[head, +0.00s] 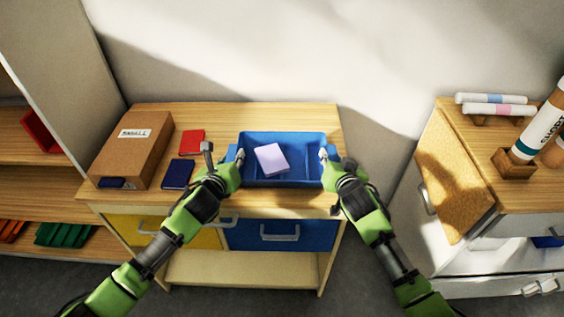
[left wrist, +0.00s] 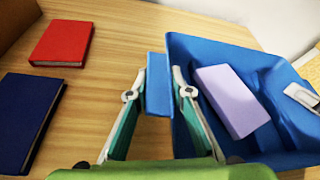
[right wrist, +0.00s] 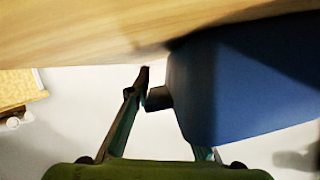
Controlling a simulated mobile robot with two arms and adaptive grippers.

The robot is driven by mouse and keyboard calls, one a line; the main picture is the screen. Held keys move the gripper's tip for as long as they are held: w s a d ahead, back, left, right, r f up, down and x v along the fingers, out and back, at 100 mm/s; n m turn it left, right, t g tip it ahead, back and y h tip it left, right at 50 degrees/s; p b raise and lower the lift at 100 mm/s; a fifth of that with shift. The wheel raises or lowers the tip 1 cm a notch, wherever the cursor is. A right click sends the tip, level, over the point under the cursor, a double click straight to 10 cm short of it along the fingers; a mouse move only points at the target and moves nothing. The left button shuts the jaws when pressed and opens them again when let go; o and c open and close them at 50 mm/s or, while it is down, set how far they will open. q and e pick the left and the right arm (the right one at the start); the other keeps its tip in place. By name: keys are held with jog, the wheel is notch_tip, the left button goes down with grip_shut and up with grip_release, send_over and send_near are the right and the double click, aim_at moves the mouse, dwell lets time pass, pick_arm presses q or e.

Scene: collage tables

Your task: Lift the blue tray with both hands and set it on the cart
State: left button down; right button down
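The blue tray (head: 284,183) is at the right part of the wooden table, with a lilac block (head: 271,159) lying inside it. My left gripper (head: 238,160) is at the tray's left end; in the left wrist view its fingers (left wrist: 158,80) lie on both sides of the tray's handle, closed on it. My right gripper (head: 326,156) is at the right end. In the right wrist view one finger lies against the outside of the handle (right wrist: 158,97); the other is mostly hidden by the tray wall. I cannot tell whether the tray touches the table.
A red book (head: 191,142) and a dark blue book (head: 177,174) lie left of the tray, beside a cardboard box (head: 132,150). A white cabinet (head: 475,240) with a wooden top, carrying markers (head: 497,109), stands at the right. Shelves (head: 30,185) stand at the left.

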pick_arm(q)
jog(key=shift+r, duration=0.1)
pick_arm(e)
jog(key=shift+r, duration=0.1)
